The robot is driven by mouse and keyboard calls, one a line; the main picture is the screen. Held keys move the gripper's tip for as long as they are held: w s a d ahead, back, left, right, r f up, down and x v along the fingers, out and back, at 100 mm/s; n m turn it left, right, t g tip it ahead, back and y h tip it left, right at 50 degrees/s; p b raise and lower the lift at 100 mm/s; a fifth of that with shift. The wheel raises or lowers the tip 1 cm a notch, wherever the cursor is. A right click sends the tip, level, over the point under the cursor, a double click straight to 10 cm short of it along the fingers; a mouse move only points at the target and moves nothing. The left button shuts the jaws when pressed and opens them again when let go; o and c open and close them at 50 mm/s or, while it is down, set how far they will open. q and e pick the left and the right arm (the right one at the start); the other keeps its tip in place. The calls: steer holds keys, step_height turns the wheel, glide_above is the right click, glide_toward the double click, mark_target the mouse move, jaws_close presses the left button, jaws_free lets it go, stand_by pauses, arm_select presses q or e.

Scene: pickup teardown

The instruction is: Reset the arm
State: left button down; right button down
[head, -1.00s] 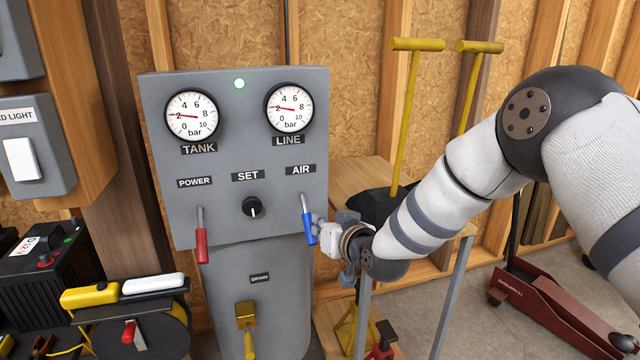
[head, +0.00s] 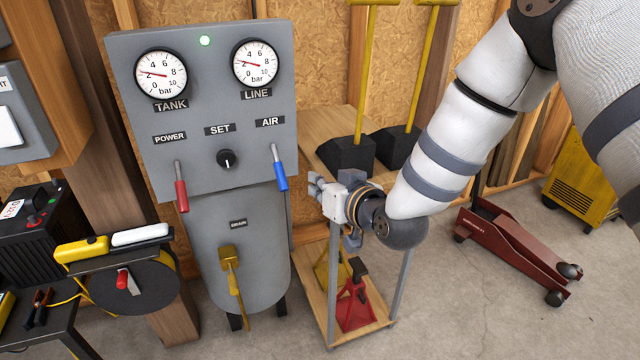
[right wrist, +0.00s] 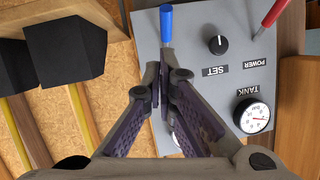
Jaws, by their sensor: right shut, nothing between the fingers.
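My right gripper (head: 317,186) is shut and empty, to the right of the grey control panel (head: 205,110) and apart from the blue AIR lever (head: 280,172). The AIR lever hangs down, as does the red POWER lever (head: 181,190). In the right wrist view my right gripper's fingers (right wrist: 160,70) are together, with the blue lever handle (right wrist: 167,22) beyond their tips. My right arm comes in from the upper right of the head view. My left gripper is not in view.
A wooden-topped stand (head: 340,125) with black blocks on yellow handles is behind my right gripper. A red jack stand (head: 355,300) is on its lower shelf. A red floor jack (head: 510,245) lies to the right. A cord reel (head: 130,285) stands at left.

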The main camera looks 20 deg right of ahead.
steer(key=s+d+f+g+h, duration=0.1)
steer(key=s+f+g, duration=0.7)
steer(key=s+f, duration=1.35)
steer(key=s+d+f+g, duration=0.1)
steer(key=s+g, duration=0.2)
steer(key=s, duration=0.6)
steer(key=s+d+f+g+h, duration=0.1)
steer(key=s+f+g, duration=0.1)
steer(key=s, duration=0.7)
steer(key=s+d+f+g, duration=0.1)
steer(key=s+g, duration=0.2)
steer(key=s, duration=0.6)
steer(key=shift+s+d+f+g+h, duration=0.2)
steer(key=shift+s+f+g+h, duration=0.1)
steer(key=shift+f+g, duration=0.1)
